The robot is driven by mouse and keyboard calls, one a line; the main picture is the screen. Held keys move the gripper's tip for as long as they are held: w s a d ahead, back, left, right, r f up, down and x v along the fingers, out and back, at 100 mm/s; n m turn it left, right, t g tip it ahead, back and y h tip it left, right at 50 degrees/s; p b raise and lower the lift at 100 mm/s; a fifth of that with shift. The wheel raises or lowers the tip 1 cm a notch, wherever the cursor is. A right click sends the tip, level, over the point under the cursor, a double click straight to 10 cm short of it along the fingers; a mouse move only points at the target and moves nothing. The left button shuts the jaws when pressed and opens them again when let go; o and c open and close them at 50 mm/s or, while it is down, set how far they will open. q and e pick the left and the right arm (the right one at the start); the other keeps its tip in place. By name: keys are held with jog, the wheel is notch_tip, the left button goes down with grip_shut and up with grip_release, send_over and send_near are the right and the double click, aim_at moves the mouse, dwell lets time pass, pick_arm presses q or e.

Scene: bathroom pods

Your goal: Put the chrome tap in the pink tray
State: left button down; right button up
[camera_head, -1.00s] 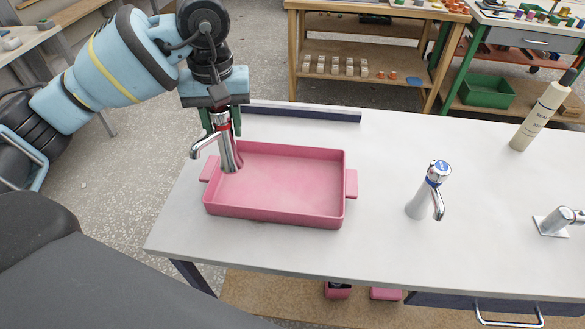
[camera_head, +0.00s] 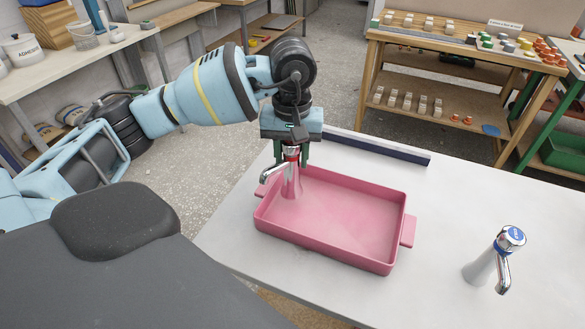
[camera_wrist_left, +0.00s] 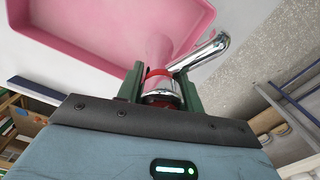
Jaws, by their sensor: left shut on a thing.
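My left gripper (camera_head: 291,153) is shut on a chrome tap (camera_head: 291,183) with a red band and a side spout. It holds the tap upright at the far left corner of the pink tray (camera_head: 325,248). The tap's lower end shows against the inside of the tray; I cannot tell whether it touches the floor. In the left wrist view, the green fingers (camera_wrist_left: 160,90) grip the tap at its red band, and its spout (camera_wrist_left: 203,50) points to the upper right, with the tray (camera_wrist_left: 85,28) beyond. The tray is otherwise empty. My right gripper is not in view.
A second chrome tap (camera_head: 490,262) with a blue band stands on the white table (camera_head: 440,225), right of the tray. A dark bar (camera_head: 378,147) lies along the table's back edge. Shelves with small blocks (camera_head: 470,75) stand behind. The table between tray and second tap is clear.

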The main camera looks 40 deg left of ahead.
aim_at(292, 169)
pick_arm(q)
jog(key=shift+f, duration=2)
jog(key=c, duration=0.9)
grip_release()
notch_tip(292, 169, up, 12)
jog(key=shift+r, duration=0.15)
